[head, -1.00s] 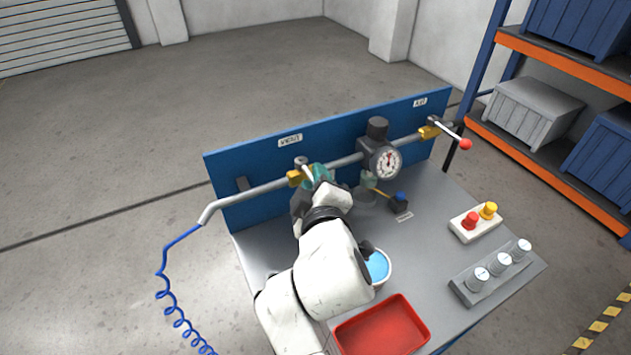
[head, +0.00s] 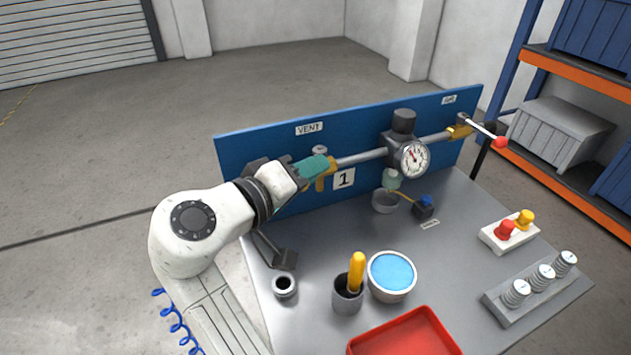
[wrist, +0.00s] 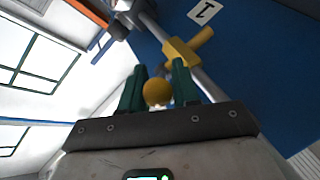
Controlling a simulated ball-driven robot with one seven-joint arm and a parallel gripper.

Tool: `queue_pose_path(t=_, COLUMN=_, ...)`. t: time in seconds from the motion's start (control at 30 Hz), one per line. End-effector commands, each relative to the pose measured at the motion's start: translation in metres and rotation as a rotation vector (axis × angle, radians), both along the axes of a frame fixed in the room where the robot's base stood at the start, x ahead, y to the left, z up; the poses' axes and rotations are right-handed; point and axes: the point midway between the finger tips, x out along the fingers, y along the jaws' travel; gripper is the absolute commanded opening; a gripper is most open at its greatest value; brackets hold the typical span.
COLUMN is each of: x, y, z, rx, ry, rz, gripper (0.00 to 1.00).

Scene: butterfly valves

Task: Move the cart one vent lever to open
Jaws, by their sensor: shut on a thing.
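The vent valve's brass body (wrist: 183,52) sits on the grey pipe in the wrist view, and part of it (head: 325,180) shows in the head view under the VENT label (head: 309,128). The yellow ball knob (wrist: 157,92) of the vent lever is between my gripper's two green fingers (wrist: 158,88). My gripper (head: 313,166) is shut on this knob, in front of the blue panel. In the head view the gripper hides the lever. A plate marked 1 (head: 344,179) is on the panel just right of the valve.
A gauge (head: 413,159) and the AIR valve's red-knobbed lever (head: 498,141) stand farther right on the pipe. The bench holds a blue-filled bowl (head: 391,276), a cup with a yellow handle (head: 348,293), a red tray (head: 408,335) and a button box (head: 509,231).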

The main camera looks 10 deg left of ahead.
Motion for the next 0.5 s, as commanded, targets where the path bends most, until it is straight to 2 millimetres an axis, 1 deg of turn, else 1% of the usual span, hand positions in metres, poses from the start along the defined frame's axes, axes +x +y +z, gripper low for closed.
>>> queue_pose_path(t=0.2, x=0.0005, y=0.0037, z=-0.0017, rx=-0.001, ry=0.002, rz=-0.112, gripper=0.00)
queue_pose_path(t=0.5, x=0.0010, y=0.0045, z=-0.0013, rx=0.000, ry=0.003, rz=-0.176, gripper=0.00)
